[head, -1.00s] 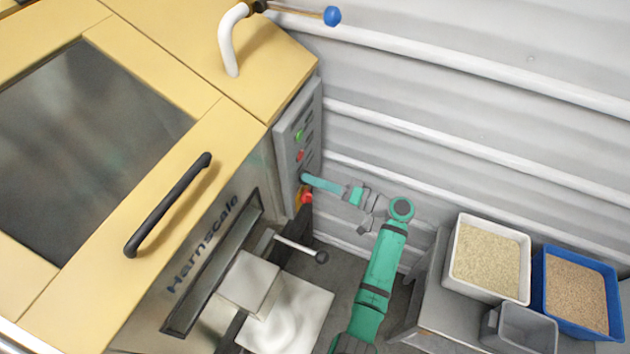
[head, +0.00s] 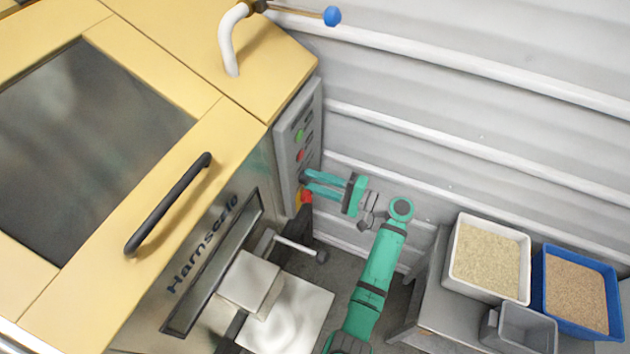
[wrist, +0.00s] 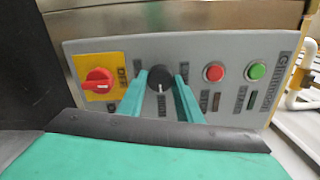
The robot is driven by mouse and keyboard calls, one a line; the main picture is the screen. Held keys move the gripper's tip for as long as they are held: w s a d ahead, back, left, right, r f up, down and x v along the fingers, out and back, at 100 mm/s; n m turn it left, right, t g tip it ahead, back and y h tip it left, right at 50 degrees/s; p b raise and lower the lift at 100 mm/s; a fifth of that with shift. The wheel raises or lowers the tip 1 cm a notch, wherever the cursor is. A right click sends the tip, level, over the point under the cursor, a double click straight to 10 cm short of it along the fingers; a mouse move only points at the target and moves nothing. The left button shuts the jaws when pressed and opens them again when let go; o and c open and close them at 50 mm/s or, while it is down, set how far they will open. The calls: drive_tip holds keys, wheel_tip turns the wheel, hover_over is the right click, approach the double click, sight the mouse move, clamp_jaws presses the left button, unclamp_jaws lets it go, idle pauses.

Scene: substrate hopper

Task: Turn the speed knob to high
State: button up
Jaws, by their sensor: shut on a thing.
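The speed knob (wrist: 160,82) is a round black dial on the grey control panel (wrist: 230,45), with a white mark that points to the bottom of the wrist view. My gripper (wrist: 161,80) is shut on the knob, with one teal finger on each side of it. In the head view my gripper (head: 309,182) reaches the panel's face from the right, and its fingers hide the knob there.
A red rotary switch (wrist: 99,79) on a yellow plate sits left of the knob. A red button (wrist: 213,72) and a green button (wrist: 257,71) sit to its right. A lever with a dark ball (head: 321,256) sticks out below the panel.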

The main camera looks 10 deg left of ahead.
idle(0.4)
drive_tip(key=o, duration=1)
drive_tip(key=shift+o, duration=0.2)
drive_tip(key=shift+d, duration=0.1)
drive_tip(key=s+d, duration=0.2)
drive_tip(key=d, duration=0.8)
drive_tip(key=shift+d, duration=0.25)
drive_tip(key=shift+f, duration=0.1)
